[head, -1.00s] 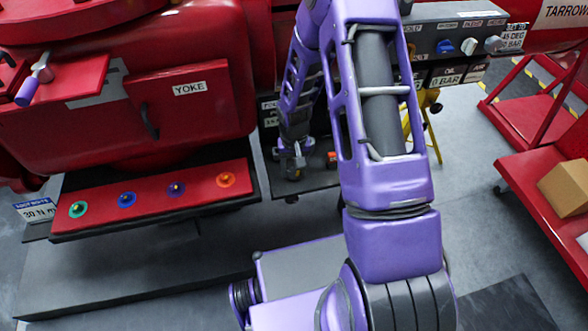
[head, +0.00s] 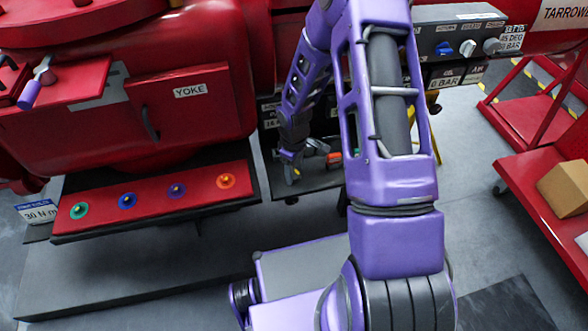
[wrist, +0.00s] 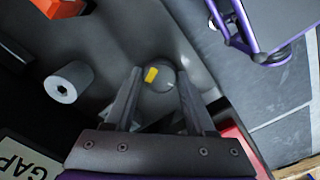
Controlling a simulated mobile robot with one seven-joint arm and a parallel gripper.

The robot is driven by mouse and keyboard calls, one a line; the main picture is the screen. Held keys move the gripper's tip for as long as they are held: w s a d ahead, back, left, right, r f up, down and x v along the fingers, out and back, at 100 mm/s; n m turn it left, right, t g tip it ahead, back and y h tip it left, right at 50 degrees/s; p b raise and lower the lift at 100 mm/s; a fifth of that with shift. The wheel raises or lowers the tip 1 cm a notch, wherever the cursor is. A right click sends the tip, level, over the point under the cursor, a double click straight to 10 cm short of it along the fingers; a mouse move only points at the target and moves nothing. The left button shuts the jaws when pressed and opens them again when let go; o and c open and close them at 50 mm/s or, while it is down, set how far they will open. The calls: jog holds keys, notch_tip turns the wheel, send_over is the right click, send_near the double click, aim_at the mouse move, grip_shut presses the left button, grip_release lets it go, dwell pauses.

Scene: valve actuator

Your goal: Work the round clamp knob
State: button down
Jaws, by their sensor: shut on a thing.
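The round clamp knob (wrist: 166,80) is a grey disc with a yellow mark on it, standing on a dark grey tray (wrist: 120,30) in the wrist view. My gripper (wrist: 160,85) has one finger on each side of the knob and is shut on it. In the head view my gripper (head: 290,172) is small and low over the dark shelf (head: 315,181) below the red machine. The knob cannot be made out there behind my gripper.
In the wrist view a grey cylinder with a hole (wrist: 69,82) stands left of my fingers, with an orange block (wrist: 60,7) beyond. A GAP label (wrist: 25,160) lies at lower left. The red panel with coloured rings (head: 100,199) is left in the head view.

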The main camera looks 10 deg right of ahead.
aim_at(294, 174)
jog(key=n+p, duration=0.1)
jog(key=n, duration=0.5)
jog(key=shift+p, duration=0.4)
jog(key=n+p, duration=0.1)
jog(key=n, duration=0.4)
jog(key=shift+n+p, duration=0.4)
jog(key=shift+c, duration=1.2)
grip_release()
notch_tip(294, 174, up, 17)
jog(key=p, duration=0.3)
jog(key=shift+r, duration=0.2)
